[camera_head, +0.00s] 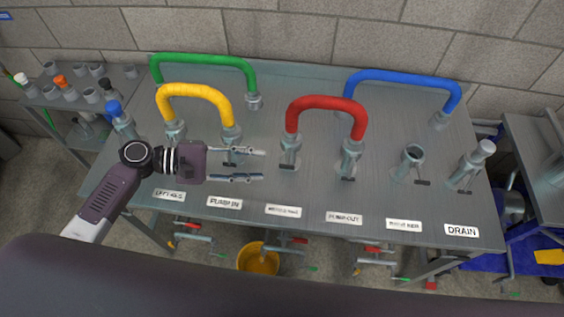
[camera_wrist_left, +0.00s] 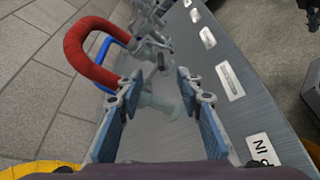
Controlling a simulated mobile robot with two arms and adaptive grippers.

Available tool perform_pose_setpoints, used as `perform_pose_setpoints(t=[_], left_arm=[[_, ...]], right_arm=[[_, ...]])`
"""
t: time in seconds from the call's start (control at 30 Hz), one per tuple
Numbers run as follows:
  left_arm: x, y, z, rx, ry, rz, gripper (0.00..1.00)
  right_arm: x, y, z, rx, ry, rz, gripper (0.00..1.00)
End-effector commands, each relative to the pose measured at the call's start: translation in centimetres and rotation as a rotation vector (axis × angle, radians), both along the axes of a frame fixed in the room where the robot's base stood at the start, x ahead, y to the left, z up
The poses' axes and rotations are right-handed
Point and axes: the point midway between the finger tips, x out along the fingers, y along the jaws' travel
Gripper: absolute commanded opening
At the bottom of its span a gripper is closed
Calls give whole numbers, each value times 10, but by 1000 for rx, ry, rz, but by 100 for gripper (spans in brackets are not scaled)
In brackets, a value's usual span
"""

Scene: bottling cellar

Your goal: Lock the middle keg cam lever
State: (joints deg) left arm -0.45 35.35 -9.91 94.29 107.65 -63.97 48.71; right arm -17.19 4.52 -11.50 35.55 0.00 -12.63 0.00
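A row of grey port fittings stands on the steel table, several with small dark levers at the base. The red hose (camera_head: 327,103) joins two of them and also shows in the wrist view (camera_wrist_left: 92,50). Its left fitting (camera_head: 290,147) has a dark lever (camera_head: 288,166) low on its front. Which lever is the middle keg one cannot be told; the labels are mostly unreadable. My left gripper (camera_head: 238,165) is open and empty, fingers pointing right, in front of the yellow hose's right fitting. In the wrist view a grey fitting (camera_wrist_left: 158,95) shows beyond its open fingers (camera_wrist_left: 160,100). My right gripper is not in view.
Yellow (camera_head: 195,90), green (camera_head: 200,58) and blue (camera_head: 405,78) hoses arch over the table (camera_head: 320,190). White labels, including DRAIN (camera_head: 461,230), line its front edge. A bucket (camera_head: 258,259) stands below. The strip before the labels is fairly clear.

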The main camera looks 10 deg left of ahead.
Motion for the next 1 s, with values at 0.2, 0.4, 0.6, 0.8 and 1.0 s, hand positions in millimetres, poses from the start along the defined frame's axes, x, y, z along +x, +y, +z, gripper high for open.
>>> perform_pose_setpoints(t=[0.2, 0.4, 0.6, 0.8, 1.0], left_arm=[[8, -20, -1, -15, 9, 7, 33], [17, -51, -10, -13, 7, 7, 33], [22, -68, -18, -9, 6, 7, 33], [22, -71, -19, -9, 6, 5, 33], [22, -71, -20, -9, 6, 5, 24]], right_arm=[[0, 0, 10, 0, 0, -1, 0], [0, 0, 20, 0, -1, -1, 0], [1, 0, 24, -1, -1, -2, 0], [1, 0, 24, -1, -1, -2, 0], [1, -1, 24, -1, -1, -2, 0]])
